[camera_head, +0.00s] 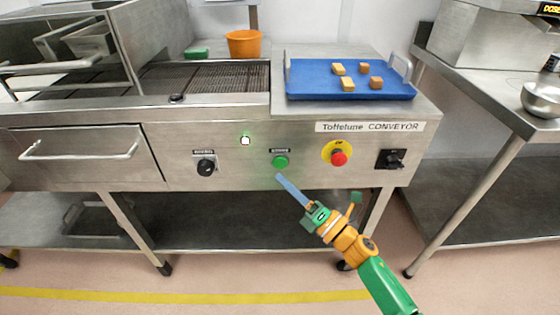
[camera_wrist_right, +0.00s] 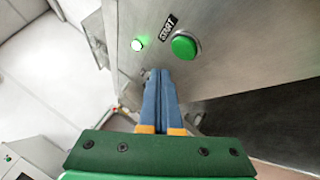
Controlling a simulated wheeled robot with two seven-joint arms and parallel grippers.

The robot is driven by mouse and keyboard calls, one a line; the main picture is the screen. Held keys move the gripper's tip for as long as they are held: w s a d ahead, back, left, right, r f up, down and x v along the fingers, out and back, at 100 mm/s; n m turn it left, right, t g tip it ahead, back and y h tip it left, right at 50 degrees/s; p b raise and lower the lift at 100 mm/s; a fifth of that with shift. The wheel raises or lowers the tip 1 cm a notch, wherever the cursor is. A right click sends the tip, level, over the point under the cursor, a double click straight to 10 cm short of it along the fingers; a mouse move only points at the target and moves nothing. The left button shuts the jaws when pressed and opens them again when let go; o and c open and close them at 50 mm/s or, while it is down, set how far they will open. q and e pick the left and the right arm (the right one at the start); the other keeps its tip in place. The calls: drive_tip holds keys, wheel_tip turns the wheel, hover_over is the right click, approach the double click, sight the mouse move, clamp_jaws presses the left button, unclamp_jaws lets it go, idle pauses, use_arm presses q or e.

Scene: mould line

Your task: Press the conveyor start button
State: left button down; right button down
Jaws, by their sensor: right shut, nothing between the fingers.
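The green start button (camera_head: 280,162) is on the steel front panel of the conveyor (camera_head: 232,175), under a small dark label. In the right wrist view the button (camera_wrist_right: 185,46) shows as a round green cap beside a label reading START. My right gripper (camera_head: 279,177) is shut and empty, its blue fingers pointing up toward the panel. In the head view its tips appear just below the button. In the right wrist view the fingertips (camera_wrist_right: 158,72) appear below and left of the button; contact with the panel cannot be told. My left gripper is not in view.
A lit indicator (camera_head: 245,141) is left of the button, with a black knob (camera_head: 206,167) farther left. A red stop button (camera_head: 339,158) on yellow and a black switch (camera_head: 390,159) are to the right. A blue tray (camera_head: 300,92) with several small blocks is on top.

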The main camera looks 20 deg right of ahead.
drive_tip(key=s, duration=0.2)
drive_tip(key=shift+s+a+p, duration=0.3)
drive_tip(key=shift+a, duration=0.1)
idle(0.4)
